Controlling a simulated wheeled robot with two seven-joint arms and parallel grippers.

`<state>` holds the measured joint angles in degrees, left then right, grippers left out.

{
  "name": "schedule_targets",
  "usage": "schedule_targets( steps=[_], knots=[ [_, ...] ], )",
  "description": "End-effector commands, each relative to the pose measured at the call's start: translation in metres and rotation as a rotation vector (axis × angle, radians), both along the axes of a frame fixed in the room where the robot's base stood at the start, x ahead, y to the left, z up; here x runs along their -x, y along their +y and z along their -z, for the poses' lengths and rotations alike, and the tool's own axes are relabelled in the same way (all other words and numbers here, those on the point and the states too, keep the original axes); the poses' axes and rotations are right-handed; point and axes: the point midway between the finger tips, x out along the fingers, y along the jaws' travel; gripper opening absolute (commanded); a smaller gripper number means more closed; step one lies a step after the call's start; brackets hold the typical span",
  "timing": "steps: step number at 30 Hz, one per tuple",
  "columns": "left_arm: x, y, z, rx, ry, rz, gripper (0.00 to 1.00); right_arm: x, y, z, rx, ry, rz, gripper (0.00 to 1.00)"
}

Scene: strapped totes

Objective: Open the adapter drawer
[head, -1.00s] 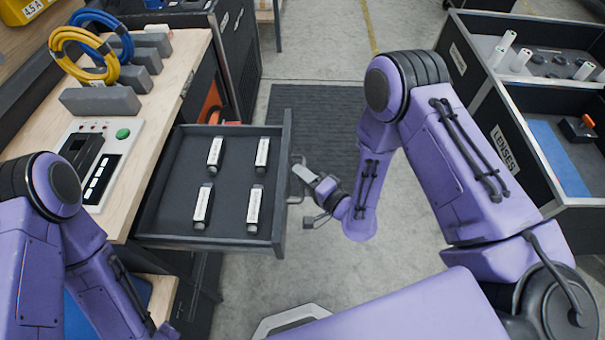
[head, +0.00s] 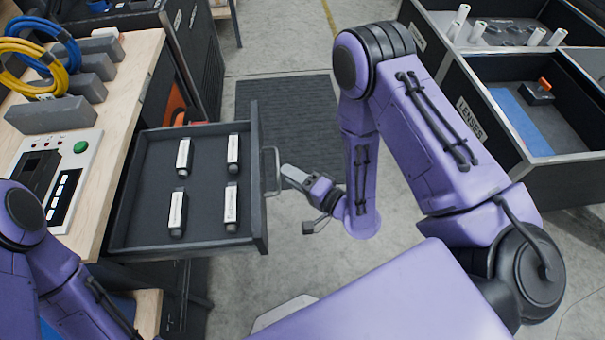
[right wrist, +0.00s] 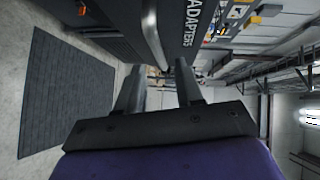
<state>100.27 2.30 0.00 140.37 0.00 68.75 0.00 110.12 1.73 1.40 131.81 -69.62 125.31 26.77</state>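The adapter drawer (head: 195,243) stands pulled out from the workbench at the left in the head view, its inside showing. Several white-labelled adapters (head: 232,205) lie in it. Its front bears the word ADAPTERS (right wrist: 191,22) in the right wrist view. The metal bow handle (head: 276,172) is on the drawer front and shows in the right wrist view (right wrist: 151,38). My right gripper (head: 287,171) is just right of the handle, apparently clear of it. In the right wrist view its fingers (right wrist: 158,77) are spread, with nothing between them. My left gripper is out of view.
The workbench (head: 108,125) holds a control panel (head: 60,170), grey blocks and blue and yellow cable coils. A dark floor mat (head: 290,115) lies beyond the drawer. A black LENSES bin (head: 478,120) stands at the right. Open floor lies between bench and bin.

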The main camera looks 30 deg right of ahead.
Motion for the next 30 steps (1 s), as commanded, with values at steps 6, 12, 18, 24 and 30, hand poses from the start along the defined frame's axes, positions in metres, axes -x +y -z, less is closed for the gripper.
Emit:
schedule_targets(
  steps=[6,12,18,24,30],
  knots=[
    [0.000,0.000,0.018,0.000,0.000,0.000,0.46,0.037,-0.017,-0.002,0.000,0.001,0.001,0.36],
    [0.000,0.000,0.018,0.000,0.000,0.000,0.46,0.045,-0.020,-0.007,0.001,0.000,-0.001,0.36],
    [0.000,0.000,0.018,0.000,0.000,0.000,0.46,0.044,-0.020,-0.007,0.001,0.000,-0.001,0.36],
    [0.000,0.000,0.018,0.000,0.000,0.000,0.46,0.044,-0.020,-0.007,0.002,-0.001,-0.001,0.36],
    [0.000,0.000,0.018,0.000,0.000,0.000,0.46,0.049,-0.023,0.022,0.288,0.038,-0.052,0.36]
  ],
)
